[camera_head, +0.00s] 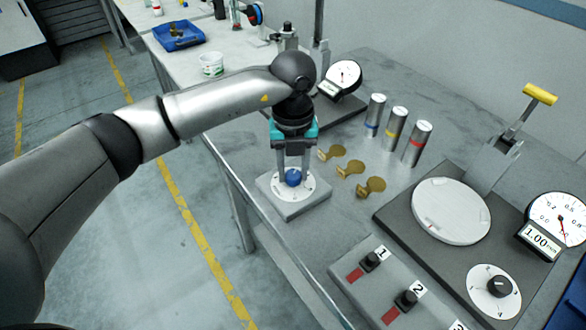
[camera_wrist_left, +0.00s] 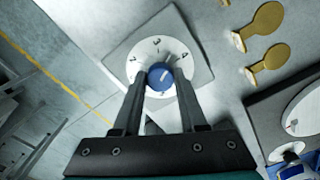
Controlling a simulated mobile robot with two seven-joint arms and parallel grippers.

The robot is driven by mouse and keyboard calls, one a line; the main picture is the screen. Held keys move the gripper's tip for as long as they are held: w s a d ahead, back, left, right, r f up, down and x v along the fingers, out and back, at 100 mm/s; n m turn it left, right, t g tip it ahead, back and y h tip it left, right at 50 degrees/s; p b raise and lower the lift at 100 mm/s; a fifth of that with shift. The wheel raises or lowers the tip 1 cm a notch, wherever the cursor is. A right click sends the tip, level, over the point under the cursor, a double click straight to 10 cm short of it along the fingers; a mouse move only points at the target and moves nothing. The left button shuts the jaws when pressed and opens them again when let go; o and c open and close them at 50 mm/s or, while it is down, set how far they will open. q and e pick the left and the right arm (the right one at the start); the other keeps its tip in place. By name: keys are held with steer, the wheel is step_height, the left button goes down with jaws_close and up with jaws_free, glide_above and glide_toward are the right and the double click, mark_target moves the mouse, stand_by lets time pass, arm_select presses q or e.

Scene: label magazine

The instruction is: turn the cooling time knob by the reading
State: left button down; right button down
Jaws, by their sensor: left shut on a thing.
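The blue knob (camera_head: 293,178) sits at the centre of a white numbered dial (camera_head: 310,187) on a grey square block (camera_head: 292,209). My left gripper (camera_head: 293,175) points down over the dial, with its fingers on both sides of the knob, shut on it. The left wrist view shows the blue knob (camera_wrist_left: 160,76) between the fingertips, with a white mark on its top. Numbers including 2, 3 and 4 show on the dial there; the fingers hide part of it. A round gauge (camera_head: 562,217) at the right has a display reading 1.00. My right gripper is out of view.
Several brass tokens (camera_head: 351,167) lie right of the dial block, with silver cylinders (camera_head: 397,122) behind them. A second gauge (camera_head: 346,73) stands behind the arm. A press with a round white plate (camera_head: 451,211) and a black knob (camera_head: 498,287) fills the right. Numbered switches (camera_head: 371,260) stand in front.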

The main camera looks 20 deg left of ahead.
arm_select(q)
steer(key=m+b, duration=0.1)
steer(key=m, duration=0.3)
steer(key=m+b, duration=0.1)
steer(key=m, duration=0.2)
steer(key=shift+m+b, duration=0.3)
steer(key=shift+b, duration=0.05)
steer(key=m+b, duration=0.2)
steer(key=m, duration=0.5)
steer(key=shift+f+b, duration=0.1)
steer(key=shift+b, duration=0.3)
steer(key=shift+m, duration=0.6)
steer(key=shift+m+b, duration=0.4)
steer(key=shift+m, duration=0.3)
steer(key=shift+c, duration=2.2)
jaws_free()
